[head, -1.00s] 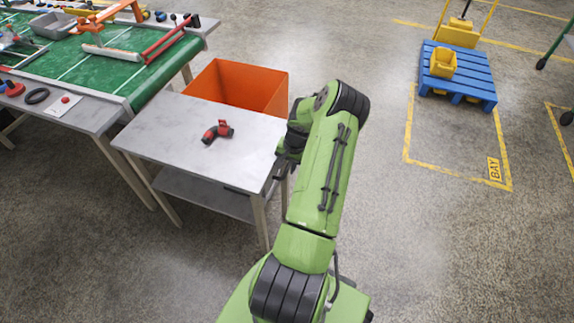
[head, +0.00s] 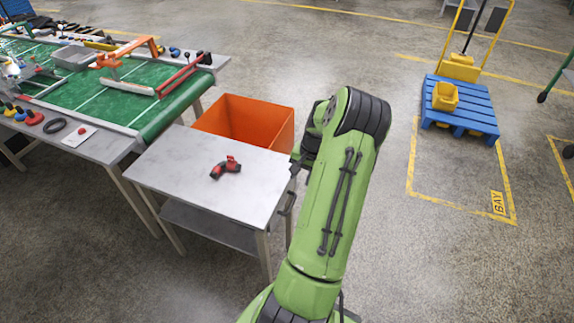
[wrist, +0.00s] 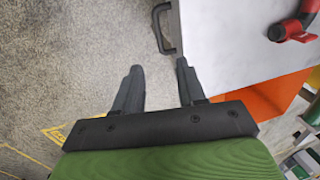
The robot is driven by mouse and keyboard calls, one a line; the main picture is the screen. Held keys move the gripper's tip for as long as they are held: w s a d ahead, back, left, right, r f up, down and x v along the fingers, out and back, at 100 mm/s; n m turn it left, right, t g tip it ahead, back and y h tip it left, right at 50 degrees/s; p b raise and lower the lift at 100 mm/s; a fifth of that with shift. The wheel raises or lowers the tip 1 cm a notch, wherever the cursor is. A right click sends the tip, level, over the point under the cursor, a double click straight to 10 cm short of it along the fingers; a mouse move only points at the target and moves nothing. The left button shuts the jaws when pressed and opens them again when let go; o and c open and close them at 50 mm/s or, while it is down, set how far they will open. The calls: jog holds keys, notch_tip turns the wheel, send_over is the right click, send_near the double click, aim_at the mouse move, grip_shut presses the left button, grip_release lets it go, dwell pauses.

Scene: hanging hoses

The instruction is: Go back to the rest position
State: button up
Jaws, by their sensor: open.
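My green arm reaches up from the bottom of the head view, right of the grey table. My gripper (wrist: 157,88) shows in the wrist view with its two dark fingers apart and nothing between them. It hangs over the floor just beside the table's edge. In the head view my gripper is mostly hidden behind my arm. A red and black hose piece (head: 226,168) lies on the grey table (head: 180,155), apart from my gripper; it also shows in the wrist view (wrist: 292,28).
An orange bin (head: 262,125) stands behind the table. A dark handle (wrist: 162,28) juts from the table's side near my fingers. A green conveyor (head: 120,95) is at the left.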

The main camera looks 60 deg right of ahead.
jog(key=shift+r, duration=0.1)
jog(key=w+a+r+n+h+p, duration=0.15)
jog(key=w+a+r+n, duration=0.3)
jog(key=a+r, duration=0.55)
jog(key=w+a+r+n+h+p, duration=0.1)
jog(key=w+a+r+n+p, duration=0.3)
jog(key=a+r, duration=0.65)
jog(key=s+a+r+n+t, duration=0.1)
jog(key=s+a+r+n, duration=0.1)
jog(key=a, duration=0.4)
jog(key=s+a+r+n+t+y, duration=0.1)
jog(key=s+a+r+n, duration=0.2)
jog(key=s+a, duration=0.3)
jog(key=s+a+r+n+t+y+p, duration=0.1)
jog(key=s+a+r, duration=0.3)
jog(key=a, duration=0.4)
jog(key=shift+r+n, duration=0.5)
jog(key=shift+n, duration=0.35)
